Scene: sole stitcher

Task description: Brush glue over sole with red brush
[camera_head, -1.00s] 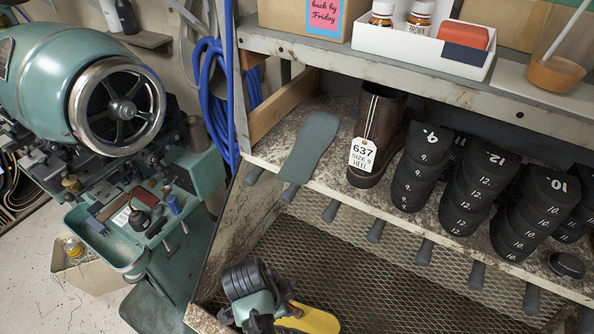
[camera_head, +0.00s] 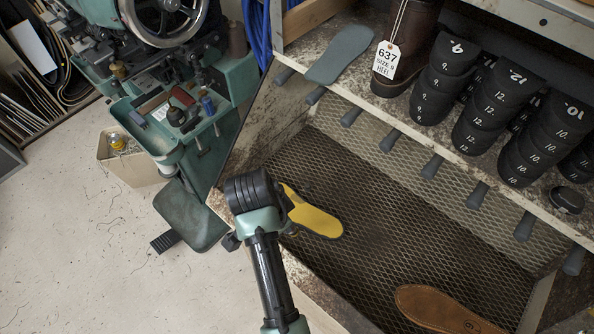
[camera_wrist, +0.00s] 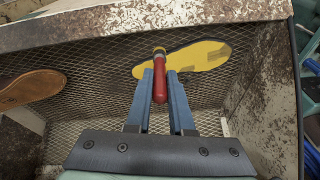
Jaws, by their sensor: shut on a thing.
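In the wrist view the two blue fingers of my gripper (camera_wrist: 161,92) are closed on the red handle of a brush (camera_wrist: 159,83). The brush's metal-collared end overlaps a yellow sole (camera_wrist: 205,56); I cannot tell whether they touch. The yellow sole (camera_head: 316,217) appears over the mesh floor of the bench in the head view, partly hidden behind my wrist. In that view the fingers and brush are mostly hidden. A brown sole (camera_head: 445,311) lies on the mesh at the lower right. It also shows at the left of the wrist view (camera_wrist: 32,88).
A shelf edge (camera_head: 400,122) with several protruding dark pegs runs above the mesh (camera_head: 400,205). On it are a grey-green sole (camera_head: 340,55), a tagged boot (camera_head: 408,40) and stacked black heels (camera_head: 440,80). A green machine (camera_head: 150,25) stands at left. Much mesh is clear.

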